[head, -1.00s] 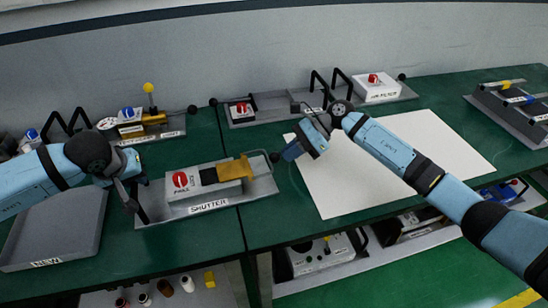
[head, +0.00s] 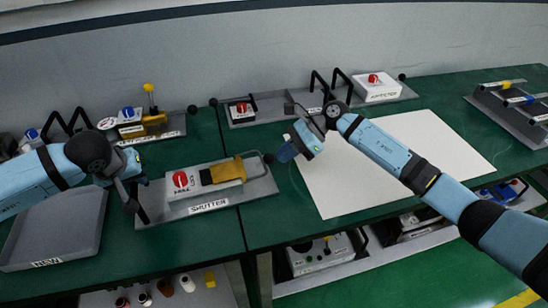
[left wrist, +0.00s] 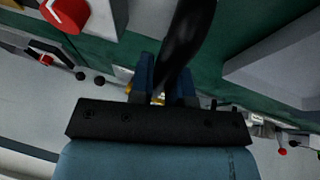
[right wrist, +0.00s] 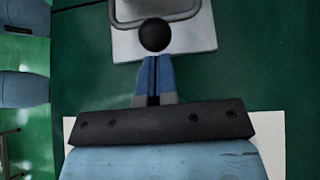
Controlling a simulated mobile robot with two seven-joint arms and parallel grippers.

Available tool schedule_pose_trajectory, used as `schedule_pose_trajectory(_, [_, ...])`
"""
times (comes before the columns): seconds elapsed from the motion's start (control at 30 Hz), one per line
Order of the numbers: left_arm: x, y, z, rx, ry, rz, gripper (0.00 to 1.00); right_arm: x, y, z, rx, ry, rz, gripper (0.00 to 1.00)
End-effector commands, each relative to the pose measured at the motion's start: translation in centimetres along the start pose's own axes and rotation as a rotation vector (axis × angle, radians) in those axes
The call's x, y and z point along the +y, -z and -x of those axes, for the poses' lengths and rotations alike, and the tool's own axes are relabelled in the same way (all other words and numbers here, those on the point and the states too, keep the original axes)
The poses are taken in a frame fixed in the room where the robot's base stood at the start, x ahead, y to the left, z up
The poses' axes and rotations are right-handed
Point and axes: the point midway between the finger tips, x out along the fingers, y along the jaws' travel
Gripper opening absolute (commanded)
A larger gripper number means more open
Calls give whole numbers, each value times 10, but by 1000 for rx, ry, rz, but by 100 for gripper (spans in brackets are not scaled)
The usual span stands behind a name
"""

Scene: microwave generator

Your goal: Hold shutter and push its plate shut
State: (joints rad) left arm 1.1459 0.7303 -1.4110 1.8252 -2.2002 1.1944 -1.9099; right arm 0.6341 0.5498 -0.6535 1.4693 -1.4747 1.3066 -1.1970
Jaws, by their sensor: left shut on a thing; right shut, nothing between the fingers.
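The shutter (head: 232,199) is a grey tray unit with a red knob, a yellow sliding plate (head: 228,170) and a black ball (head: 268,158) at its right end. A narrow dark strip shows between the plate and the knob's block. My left gripper (head: 138,190) is shut on the shutter's black handle (left wrist: 185,40) at its left end; in the left wrist view the handle runs between the fingers. My right gripper (head: 284,155) is shut and empty beside the black ball. In the right wrist view its fingertips (right wrist: 154,58) meet the ball (right wrist: 155,35); contact is unclear.
A white sheet (head: 400,165) lies right of the shutter. An empty grey tray labelled NEW (head: 50,235) is at left. Other units with black handles and ball ends stand along the wall, including a white-topped one (head: 376,88). A rack (head: 512,110) is at far right.

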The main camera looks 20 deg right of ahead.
Motion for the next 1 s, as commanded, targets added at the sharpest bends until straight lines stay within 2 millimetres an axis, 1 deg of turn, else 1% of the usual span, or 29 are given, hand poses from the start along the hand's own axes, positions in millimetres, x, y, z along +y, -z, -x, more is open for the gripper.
schedule_pose_trajectory(0.17, [-1, -2, -2, -4, 3, 1, 0, 0, 0, -2, 0, -1, 0, 0])
schedule_pose_trajectory(0.57, [-1, -2, -2, -5, 2, 1, 0, 1, -8, -13, 0, -1, 0, 0])
schedule_pose_trajectory(1.0, [-1, -2, -2, -5, 3, 1, 0, 1, -9, -15, 0, -2, 0, 0])
